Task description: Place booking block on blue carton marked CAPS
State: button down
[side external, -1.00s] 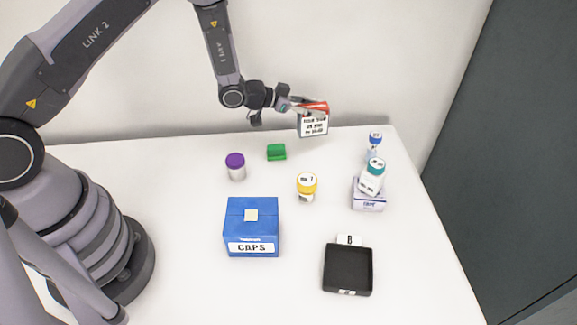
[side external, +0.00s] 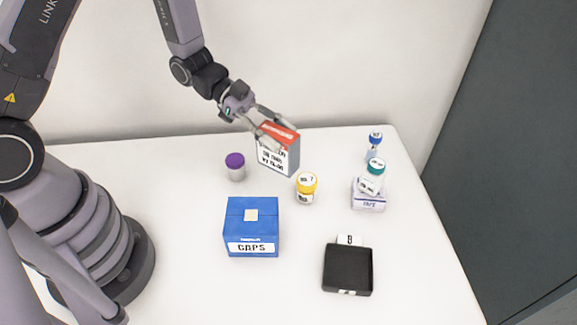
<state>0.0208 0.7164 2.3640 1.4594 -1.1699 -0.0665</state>
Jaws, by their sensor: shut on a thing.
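The booking block (side external: 277,157) is a small upright block with a red top and a white face with dark print. My gripper (side external: 274,135) is shut on it near its top and holds it toward the back of the table, behind and slightly right of the carton. Whether its lower edge touches the table cannot be told. The green block seen earlier is hidden behind the booking block.
A purple-capped jar (side external: 236,168) stands left of the booking block and a yellow-capped jar (side external: 306,188) to its right. A teal-capped bottle (side external: 372,178) rests on a pale box (side external: 368,201); a blue-capped vial (side external: 374,147) is behind. A black tray (side external: 347,283) lies front right.

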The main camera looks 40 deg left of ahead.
jog(key=s+m+g, duration=0.5)
jog(key=s+g, duration=0.1)
jog(key=s, duration=0.1)
jog(key=y, duration=0.1)
send_over(251, 215)
jog(key=shift+m+g, duration=0.3)
jog(key=shift+m, duration=0.1)
notch_tip(251, 215, down, 8)
jog(key=shift+r, duration=0.2)
jog(key=shift+f, duration=0.1)
jog(key=c, duration=0.7)
grip_release()
